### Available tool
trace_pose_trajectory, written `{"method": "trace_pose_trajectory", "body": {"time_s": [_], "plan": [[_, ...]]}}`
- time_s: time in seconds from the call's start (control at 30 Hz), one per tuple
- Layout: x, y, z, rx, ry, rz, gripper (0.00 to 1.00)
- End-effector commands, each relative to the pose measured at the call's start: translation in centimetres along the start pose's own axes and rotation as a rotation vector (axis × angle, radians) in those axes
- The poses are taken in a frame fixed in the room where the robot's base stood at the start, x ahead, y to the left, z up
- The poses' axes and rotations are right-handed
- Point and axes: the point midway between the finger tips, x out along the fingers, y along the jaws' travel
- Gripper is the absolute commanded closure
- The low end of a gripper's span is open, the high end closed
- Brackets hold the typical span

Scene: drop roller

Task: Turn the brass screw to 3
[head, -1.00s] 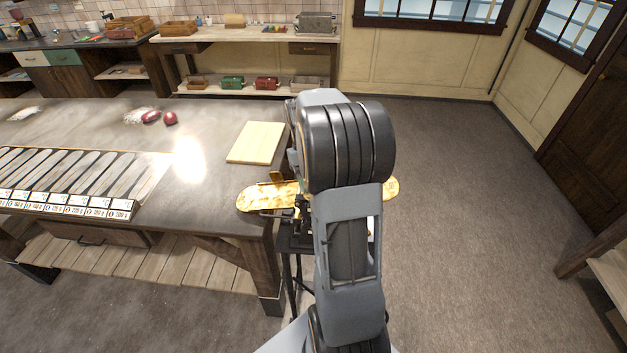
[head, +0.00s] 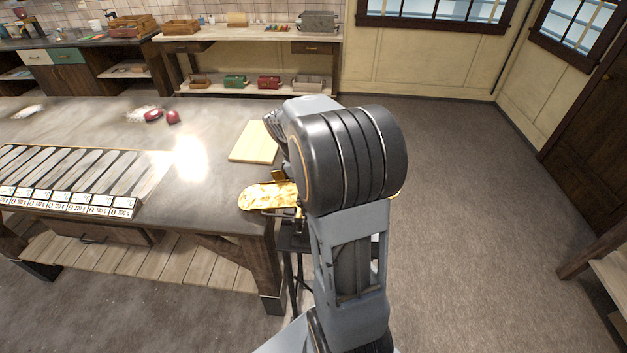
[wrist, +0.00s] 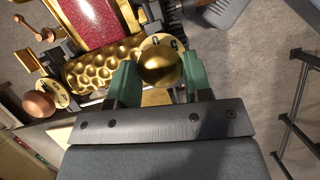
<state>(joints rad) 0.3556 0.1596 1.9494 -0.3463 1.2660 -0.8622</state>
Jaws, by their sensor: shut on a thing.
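In the wrist view, the brass screw's round, shiny knob (wrist: 160,62) sits between the green fingers of my gripper (wrist: 158,77), which is shut on it. Behind the knob is a pale round dial (wrist: 178,44) with dark figures. The knob and fingers cover part of the dial, and I cannot tell its setting. A dimpled brass roller (wrist: 98,73) lies left of the knob. A copper-coloured knob (wrist: 39,105) with its own pale dial (wrist: 57,93) is at the roller's far end. In the head view, my arm hides the gripper and most of the machine.
A dark red panel (wrist: 95,20) in a brass frame stands above the roller. In the head view, a gold tray (head: 266,197) juts over the workbench edge (head: 215,220), near a pale board (head: 254,142). The floor to the right is clear.

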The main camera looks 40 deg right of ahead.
Motion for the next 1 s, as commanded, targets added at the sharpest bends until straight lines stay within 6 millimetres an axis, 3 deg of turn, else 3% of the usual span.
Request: {"method": "trace_pose_trajectory", "body": {"time_s": [0.6, 1.0], "plan": [[0.42, -0.60, 0.02, -0.533, 0.001, 0.211, 0.78], [0.49, -0.73, 0.14, -0.778, 0.001, 0.311, 0.78]]}}
